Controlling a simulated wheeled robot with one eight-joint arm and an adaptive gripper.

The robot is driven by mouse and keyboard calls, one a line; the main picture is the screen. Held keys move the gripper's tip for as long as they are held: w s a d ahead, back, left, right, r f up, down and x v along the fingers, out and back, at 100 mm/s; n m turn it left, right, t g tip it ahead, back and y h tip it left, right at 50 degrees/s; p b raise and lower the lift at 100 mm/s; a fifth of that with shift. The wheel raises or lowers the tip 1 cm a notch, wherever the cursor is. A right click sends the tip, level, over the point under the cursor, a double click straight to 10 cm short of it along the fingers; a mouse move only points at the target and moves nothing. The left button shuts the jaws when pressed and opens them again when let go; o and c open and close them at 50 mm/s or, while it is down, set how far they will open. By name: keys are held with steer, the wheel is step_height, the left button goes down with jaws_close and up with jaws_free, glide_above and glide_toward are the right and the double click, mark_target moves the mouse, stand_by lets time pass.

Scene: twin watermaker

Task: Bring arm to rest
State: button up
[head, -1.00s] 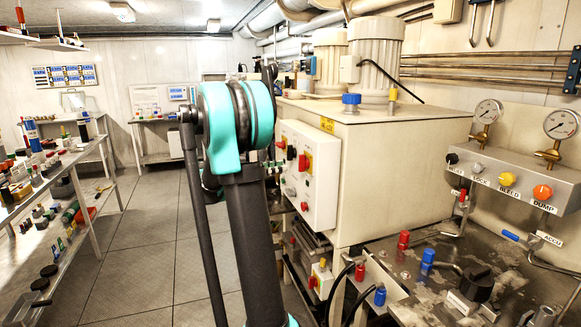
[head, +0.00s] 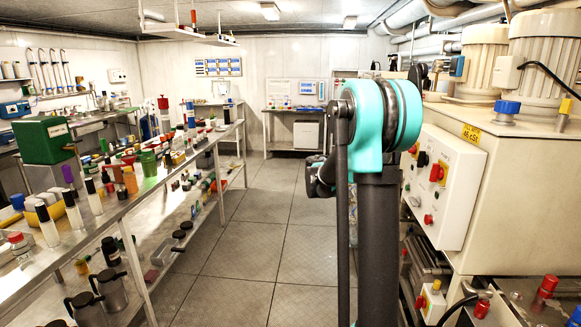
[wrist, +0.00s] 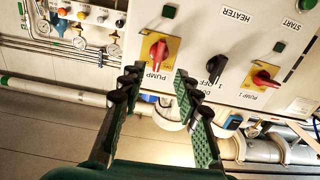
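My gripper (wrist: 158,82) shows in the wrist view with its two dark, ridged green fingers apart and nothing between them. Its fingertips point toward a white control panel (wrist: 228,55); whether they touch it I cannot tell. The panel has a red knob on a yellow plate marked PUMP (wrist: 156,52), a black knob (wrist: 216,68) and a second red knob (wrist: 263,80). In the head view my teal and black arm (head: 377,200) stands upright and bent at the top, left of the cabinet; my gripper cannot be made out there.
The beige cabinet (head: 530,170) with its switch box (head: 443,185) stands close on the right. A long bench (head: 130,205) crowded with bottles and tools runs along the left. The tiled floor (head: 250,235) between them is clear. Gauges (wrist: 113,48) and pipes show in the wrist view.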

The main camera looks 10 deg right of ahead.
steer(key=s+a+f+n+t+y, duration=0.25)
steer(key=s+f+n+y, duration=0.2)
steer(key=f, duration=0.35)
steer(key=s+a+f+n+t+y, duration=0.2)
steer(key=s+a+f+n+y, duration=0.1)
steer(key=s+f+n, duration=0.3)
steer(key=s+a+f+n+t+y, duration=0.2)
steer(key=s+a+f+n+y, duration=0.3)
steer(key=a+f, duration=0.2)
steer(key=s+a+f+n+t+y, duration=0.1)
steer(key=s+a+f+n+y, duration=0.3)
steer(key=a, duration=0.8)
step_height(320, 180, down, 3)
steer(key=shift+s+a+f+n+t+y, duration=0.1)
steer(key=shift+s+a+n+t+y, duration=0.25)
steer(key=shift+s, duration=0.6)
steer(key=shift+d, duration=0.15)
